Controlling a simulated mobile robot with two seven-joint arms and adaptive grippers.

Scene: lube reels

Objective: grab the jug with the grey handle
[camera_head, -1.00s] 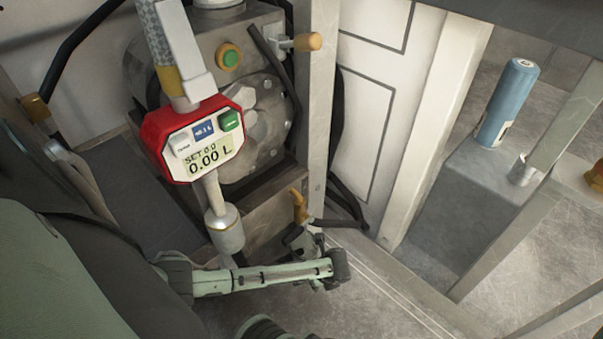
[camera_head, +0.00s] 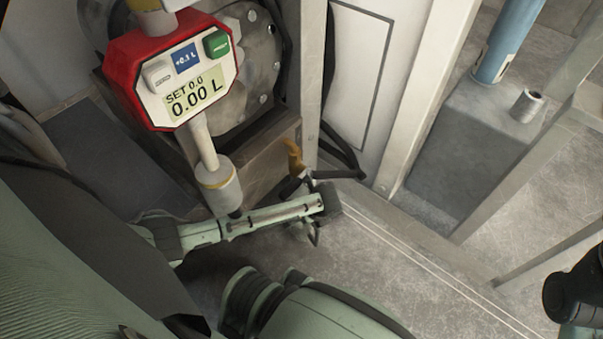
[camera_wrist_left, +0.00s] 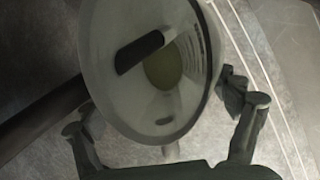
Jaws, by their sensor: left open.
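In the left wrist view a pale, translucent jug (camera_wrist_left: 110,95) with graduation marks fills the upper middle, seen into its mouth. A dark grey bar, which looks like its handle (camera_wrist_left: 139,52), crosses the upper part. My left gripper (camera_wrist_left: 167,114) is open, with one finger on each side of the jug's lower part. I cannot tell whether either finger touches it. In the head view I cannot make out the jug clearly; the left forearm and gripper hide the floor there. My right gripper is not seen; only a dark part of what looks like my right arm shows at the right edge.
A red meter (camera_head: 120,63) reading 0.00 L hangs above my left arm, its nozzle (camera_head: 219,190) close to the forearm. A brass-coloured tap lever (camera_head: 293,158) is on the metal block behind. Frame posts (camera_head: 425,95) and a blue cylinder (camera_head: 508,40) stand right. Floor (camera_head: 400,270) is clear at front right.

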